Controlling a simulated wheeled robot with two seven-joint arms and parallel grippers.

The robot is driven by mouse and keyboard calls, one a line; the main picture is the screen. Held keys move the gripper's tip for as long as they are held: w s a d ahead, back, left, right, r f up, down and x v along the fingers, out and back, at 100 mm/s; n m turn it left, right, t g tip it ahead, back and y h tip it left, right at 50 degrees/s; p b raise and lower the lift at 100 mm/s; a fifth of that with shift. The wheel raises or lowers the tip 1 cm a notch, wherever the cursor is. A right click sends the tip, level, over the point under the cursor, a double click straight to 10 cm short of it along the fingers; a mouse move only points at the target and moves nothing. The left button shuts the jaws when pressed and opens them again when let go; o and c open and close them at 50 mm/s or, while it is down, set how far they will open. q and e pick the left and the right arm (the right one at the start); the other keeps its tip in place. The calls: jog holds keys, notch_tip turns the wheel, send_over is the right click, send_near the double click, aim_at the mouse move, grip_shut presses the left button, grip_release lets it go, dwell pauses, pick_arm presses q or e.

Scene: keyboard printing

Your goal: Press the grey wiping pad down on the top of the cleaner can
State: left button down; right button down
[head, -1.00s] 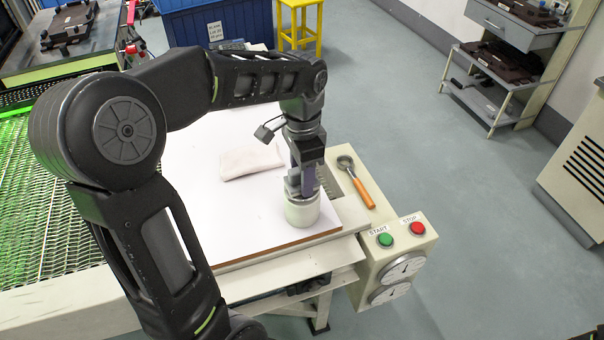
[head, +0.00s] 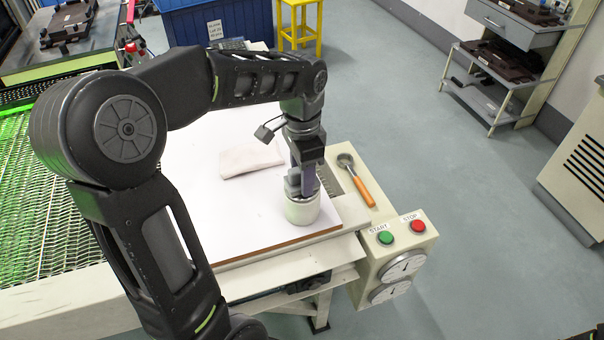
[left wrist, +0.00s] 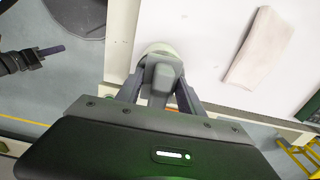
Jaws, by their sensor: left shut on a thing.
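The cleaner can (head: 302,211) is a short, pale, round can standing upright near the front right corner of the white board. My left gripper (head: 303,188) points down over it, shut on the grey wiping pad (head: 293,184). The pad is at the can's top and hides part of it; I cannot tell whether it is pressed firmly. In the left wrist view the pad (left wrist: 162,76) sits between the fingers, with the can's pale rim (left wrist: 152,48) behind it. A dark gripper at the left of that view, apparently my right (left wrist: 50,50), has unclear jaws.
A folded pale cloth (head: 251,159) lies behind the can. Right of the board are an orange-handled tool (head: 357,182) and a control box with green START (head: 387,238) and red STOP (head: 417,226) buttons. Green mesh (head: 35,200) lies left.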

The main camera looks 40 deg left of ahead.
pick_arm(q)
notch_tip(320, 180, up, 7)
jog(key=p, duration=0.6)
dwell(0.4)
dwell(0.4)
